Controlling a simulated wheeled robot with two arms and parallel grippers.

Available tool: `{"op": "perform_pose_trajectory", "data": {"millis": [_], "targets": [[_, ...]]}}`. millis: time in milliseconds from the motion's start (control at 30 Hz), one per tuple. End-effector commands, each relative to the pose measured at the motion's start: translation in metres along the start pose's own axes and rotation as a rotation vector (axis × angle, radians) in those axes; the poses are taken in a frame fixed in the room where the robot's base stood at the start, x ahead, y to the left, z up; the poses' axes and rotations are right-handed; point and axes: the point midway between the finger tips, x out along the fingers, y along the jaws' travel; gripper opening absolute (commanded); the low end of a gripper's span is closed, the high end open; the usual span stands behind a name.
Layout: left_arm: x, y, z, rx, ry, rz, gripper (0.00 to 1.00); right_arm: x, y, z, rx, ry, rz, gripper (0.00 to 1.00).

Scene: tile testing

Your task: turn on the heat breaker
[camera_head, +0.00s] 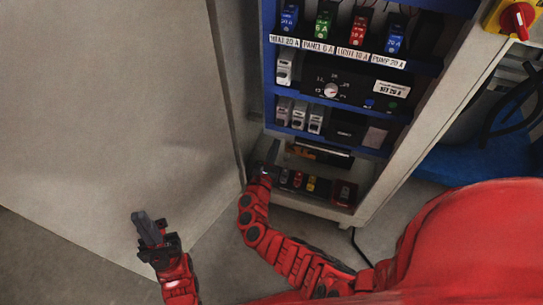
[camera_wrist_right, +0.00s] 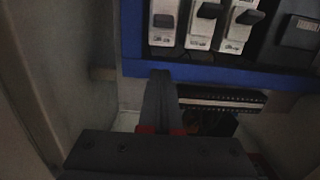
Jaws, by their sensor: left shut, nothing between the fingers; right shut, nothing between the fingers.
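An open electrical cabinet holds a label reading "HEAT 20 A" (camera_head: 285,41) below a blue 20 A module (camera_head: 289,20) at the top left. A single white breaker (camera_head: 285,68) sits on the shelf below, and a row of white breakers (camera_head: 299,115) sits one shelf lower. Which breaker is the heat one I cannot tell. In the right wrist view, white breakers with dark levers (camera_wrist_right: 203,25) line the top. My right gripper (camera_head: 272,152) is shut and empty, just below that row; its fingers (camera_wrist_right: 160,80) overlap the blue shelf edge in the wrist view. My left gripper (camera_head: 145,222) is shut and empty, away from the cabinet.
A dial (camera_head: 331,90) is on the panel beside the single breaker. A red rotary switch (camera_head: 517,20) is on the cabinet's right side. The open grey door (camera_head: 110,110) stands at left. Small coloured parts (camera_head: 298,181) lie at the cabinet bottom.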

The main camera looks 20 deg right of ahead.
Motion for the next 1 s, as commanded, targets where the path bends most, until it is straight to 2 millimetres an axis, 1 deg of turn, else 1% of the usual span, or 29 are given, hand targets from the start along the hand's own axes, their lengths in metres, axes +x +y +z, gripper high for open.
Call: {"op": "perform_pose_trajectory", "data": {"millis": [33, 233, 300, 600, 733, 1000], "targets": [[-0.005, 0.0, 0.001, 0.0, 0.0, 0.0, 0.0, 0.01, 0.0, -0.002, 0.0, -0.002, -0.003, 0.0], [-0.015, 0.001, 0.003, 0.0, 0.0, 0.0, 0.0, 0.043, 0.0, -0.002, 0.002, 0.0, -0.004, 0.0], [-0.007, 0.0, 0.001, 0.0, 0.0, 0.0, 0.0, 0.04, 0.001, 0.01, 0.005, -0.001, 0.003, 0.0], [0.001, 0.0, 0.0, 0.0, 0.0, 0.0, 0.0, 0.03, 0.0, 0.032, 0.002, 0.0, 0.0, 0.0], [0.002, 0.0, 0.0, 0.0, 0.0, 0.0, 0.0, 0.029, 0.0, 0.037, 0.004, 0.0, 0.0, 0.0], [0.002, 0.0, 0.0, 0.0, 0.0, 0.0, 0.0, 0.028, 0.001, 0.038, 0.002, 0.001, 0.0, 0.0]]}}
